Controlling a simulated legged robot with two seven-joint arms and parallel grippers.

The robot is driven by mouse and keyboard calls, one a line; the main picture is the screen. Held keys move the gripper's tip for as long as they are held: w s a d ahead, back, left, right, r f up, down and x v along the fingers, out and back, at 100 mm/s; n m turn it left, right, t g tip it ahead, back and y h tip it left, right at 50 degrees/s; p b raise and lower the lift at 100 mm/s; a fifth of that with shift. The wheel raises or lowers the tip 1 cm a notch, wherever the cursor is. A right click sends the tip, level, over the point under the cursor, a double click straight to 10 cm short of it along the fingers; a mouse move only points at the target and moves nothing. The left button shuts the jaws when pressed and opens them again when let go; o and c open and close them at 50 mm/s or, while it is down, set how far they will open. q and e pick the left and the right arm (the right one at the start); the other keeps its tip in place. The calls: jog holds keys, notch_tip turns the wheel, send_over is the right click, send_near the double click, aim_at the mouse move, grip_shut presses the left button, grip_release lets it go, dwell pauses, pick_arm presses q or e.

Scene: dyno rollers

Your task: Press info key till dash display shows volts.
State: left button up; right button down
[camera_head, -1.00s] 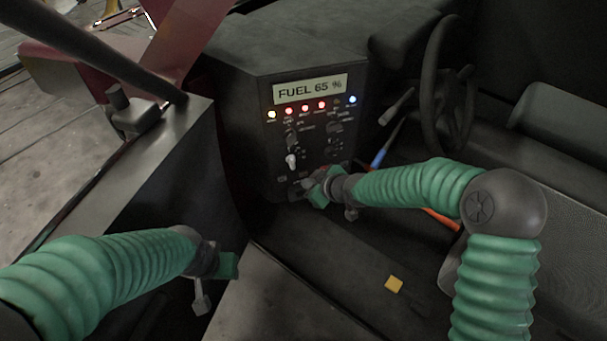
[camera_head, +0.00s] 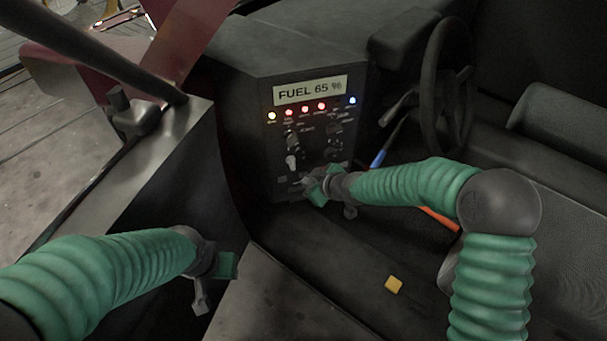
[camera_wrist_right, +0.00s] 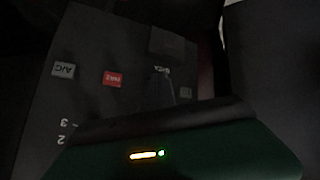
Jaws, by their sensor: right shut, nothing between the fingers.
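The dash display (camera_head: 310,89) reads "FUEL 65 %". It sits at the top of the dark dash panel (camera_head: 345,155), above a row of small lit lamps. My right gripper (camera_head: 309,187) is shut and empty at the lower edge of the panel, close to its lower keys. In the right wrist view, a grey key marked A/C (camera_wrist_right: 63,70) and a red key (camera_wrist_right: 112,79) show upside down. Another small key (camera_wrist_right: 186,92) lies to their right. I cannot make out which is the info key, or whether a fingertip touches one. My left gripper (camera_head: 222,267) hangs at lower left, away from the panel.
A steering wheel (camera_head: 445,90) stands right of the panel. A blue-handled lever (camera_head: 378,158) and an orange-red bar (camera_head: 440,217) lie near my right forearm. A small yellow block (camera_head: 393,285) lies on the floor. A grey side ledge (camera_head: 150,160) is at left.

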jog(key=shift+w+a, duration=0.15)
jog(key=shift+w, duration=0.25)
dwell(0.6)
dwell(0.3)
jog(key=shift+s+d, duration=0.25)
jog(key=shift+s, duration=0.5)
jog(key=shift+p, duration=0.3)
jog(key=s, duration=0.1)
jog(key=s+d, duration=0.1)
jog(key=s, duration=0.2)
jog(key=shift+s+d+p, duration=0.3)
jog(key=shift+s+d, duration=0.05)
